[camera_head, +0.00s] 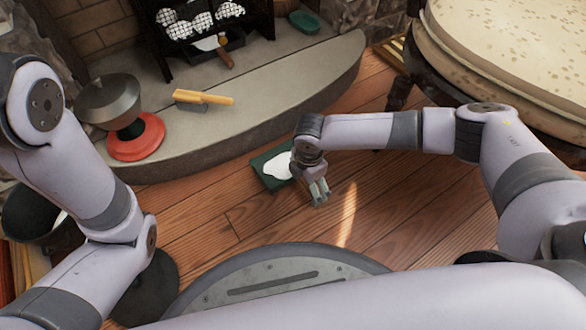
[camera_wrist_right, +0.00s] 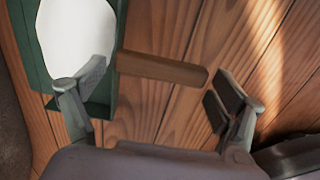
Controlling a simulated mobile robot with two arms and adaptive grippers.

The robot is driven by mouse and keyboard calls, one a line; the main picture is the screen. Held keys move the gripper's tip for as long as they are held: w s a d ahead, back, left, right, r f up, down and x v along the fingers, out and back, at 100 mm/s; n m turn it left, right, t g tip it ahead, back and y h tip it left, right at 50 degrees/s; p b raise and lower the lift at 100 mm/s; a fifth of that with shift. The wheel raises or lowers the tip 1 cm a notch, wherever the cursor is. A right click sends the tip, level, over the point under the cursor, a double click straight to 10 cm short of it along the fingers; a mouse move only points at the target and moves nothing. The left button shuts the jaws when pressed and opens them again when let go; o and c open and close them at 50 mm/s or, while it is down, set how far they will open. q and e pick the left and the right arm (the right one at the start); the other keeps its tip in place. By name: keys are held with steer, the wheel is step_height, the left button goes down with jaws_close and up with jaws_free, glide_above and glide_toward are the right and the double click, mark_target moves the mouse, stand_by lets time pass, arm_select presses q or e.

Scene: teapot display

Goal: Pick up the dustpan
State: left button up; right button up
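The dustpan (camera_head: 259,178) lies on the wooden floor by the hearth's edge. It is green, with a white patch in its pan and a brown wooden handle (camera_wrist_right: 160,68) that shows in the right wrist view. My right gripper (camera_head: 320,192) is above the floor at the dustpan's right side and covers part of it in the head view. In the right wrist view the right gripper (camera_wrist_right: 155,100) is open, its fingers apart on either side of the handle's line, with nothing visibly held. My left arm shows at the left, but its gripper is not in view.
A brush with a yellow handle (camera_head: 205,97) and a pot on a red stand (camera_head: 137,138) are on the stone hearth (camera_head: 290,85). A round table (camera_head: 500,60) stands at the upper right. A dark bucket (camera_head: 35,222) is at the left. Floor right of the dustpan is clear.

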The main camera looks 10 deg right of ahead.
steer(key=c, duration=1.5)
